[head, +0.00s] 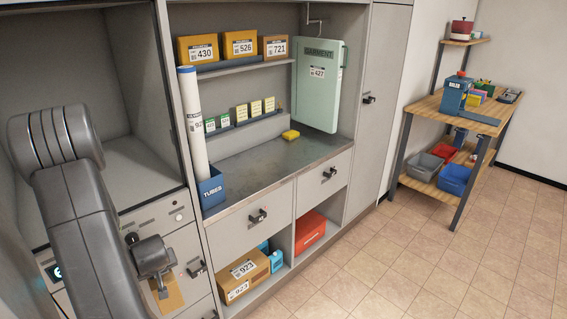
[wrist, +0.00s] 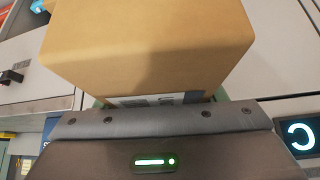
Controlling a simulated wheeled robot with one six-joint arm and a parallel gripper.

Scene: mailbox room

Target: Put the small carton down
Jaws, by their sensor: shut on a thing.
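The small carton (wrist: 150,45) is plain brown cardboard and fills the upper middle of the wrist view. Part of a white and dark label shows at its lower edge, close to my gripper (wrist: 160,103). In the head view the carton (head: 170,294) hangs below my gripper (head: 155,268) at the lower left, in front of the grey drawer fronts. My gripper is shut on the carton. The fingertips are mostly hidden behind the carton and the gripper body. No surface shows directly under the carton.
A grey steel counter (head: 275,160) holds a yellow block (head: 291,135) and a blue tubes bin (head: 211,188). Numbered boxes (head: 240,46) fill the upper shelf. A larger carton (head: 243,276) sits in the lower cubby. A wooden workbench (head: 460,111) stands right; the floor between is clear.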

